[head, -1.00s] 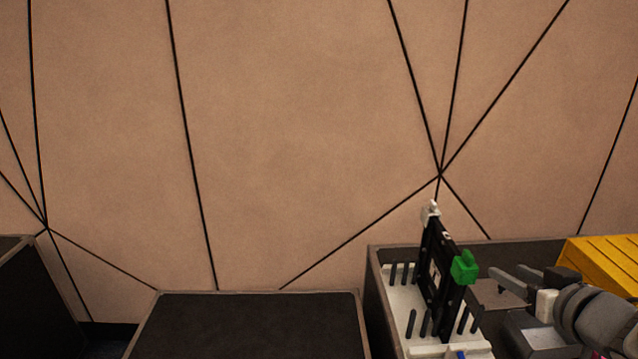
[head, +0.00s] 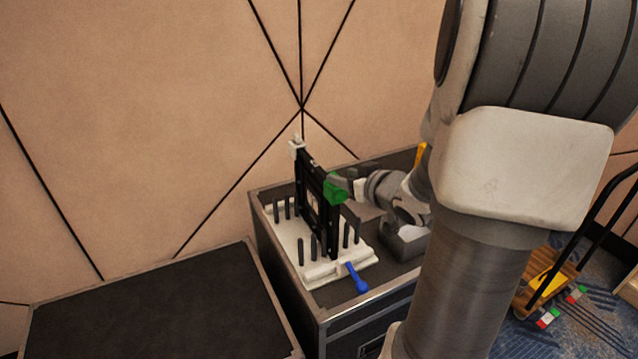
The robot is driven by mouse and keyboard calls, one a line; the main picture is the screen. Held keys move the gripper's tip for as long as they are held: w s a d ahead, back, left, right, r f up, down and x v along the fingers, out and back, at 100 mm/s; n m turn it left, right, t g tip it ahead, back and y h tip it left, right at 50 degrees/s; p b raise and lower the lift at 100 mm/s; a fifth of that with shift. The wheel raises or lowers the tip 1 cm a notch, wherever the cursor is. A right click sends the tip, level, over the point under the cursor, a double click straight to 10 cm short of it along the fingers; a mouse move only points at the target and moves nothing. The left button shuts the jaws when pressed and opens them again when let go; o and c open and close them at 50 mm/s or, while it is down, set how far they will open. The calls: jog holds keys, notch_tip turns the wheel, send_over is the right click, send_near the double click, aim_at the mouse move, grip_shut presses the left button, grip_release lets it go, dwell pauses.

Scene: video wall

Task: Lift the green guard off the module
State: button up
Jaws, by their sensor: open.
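The module (head: 311,200) is a black upright panel standing in a white rack (head: 285,238) with several dark pegs. The green guard (head: 335,191) sits on the module's right upper corner. A white guard (head: 296,147) sits on its far top corner. My gripper (head: 349,184) is at the right of the green guard, its jaws open. The fingertips are close to or at the guard, partly hidden by it; I cannot tell whether they touch.
The rack stands on a dark flight case (head: 337,318). A blue-handled tool (head: 356,278) lies at the rack's front. A grey box (head: 402,243) is beside my wrist. A bare dark case top (head: 150,315) is at left. A cart (head: 540,290) stands at right.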

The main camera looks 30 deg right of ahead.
aim_at(335, 195)
jog(key=b+x, duration=0.1)
jog(key=x, duration=0.4)
jog(key=shift+s+d+f+b, duration=0.15)
jog(key=shift+s+f+b, duration=0.1)
jog(key=shift+f+b, duration=0.15)
jog(key=shift+w, duration=0.3)
jog(key=shift+c, duration=0.3)
grip_shut()
